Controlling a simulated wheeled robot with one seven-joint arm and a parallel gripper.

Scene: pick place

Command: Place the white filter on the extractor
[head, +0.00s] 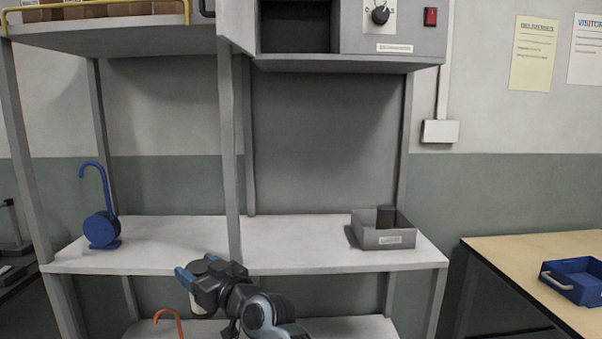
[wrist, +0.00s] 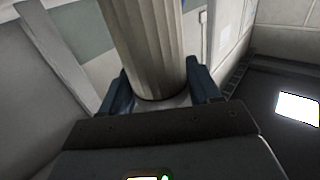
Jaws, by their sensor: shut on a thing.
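The white filter (wrist: 148,45) is a pale, pleated cylinder in the wrist view, standing out between the blue fingers of my gripper (wrist: 160,95). My gripper is shut on it near its lower end. In the head view my gripper (head: 196,270) is low, in front of the shelf's front edge. Only small pale bits show around the gripper there, so most of the filter is hidden. The grey unit (head: 420,42) at the top, with a dark opening, a knob and a red switch, looks like the extractor. It is well above and right of my gripper.
The white shelf (head: 300,240) holds a blue hooked object (head: 102,228) at left and a grey bin (head: 383,238) with a dark cylinder at right. A grey post (head: 230,150) rises near my gripper. A wooden table (head: 520,262) with a blue tray (head: 575,280) stands right.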

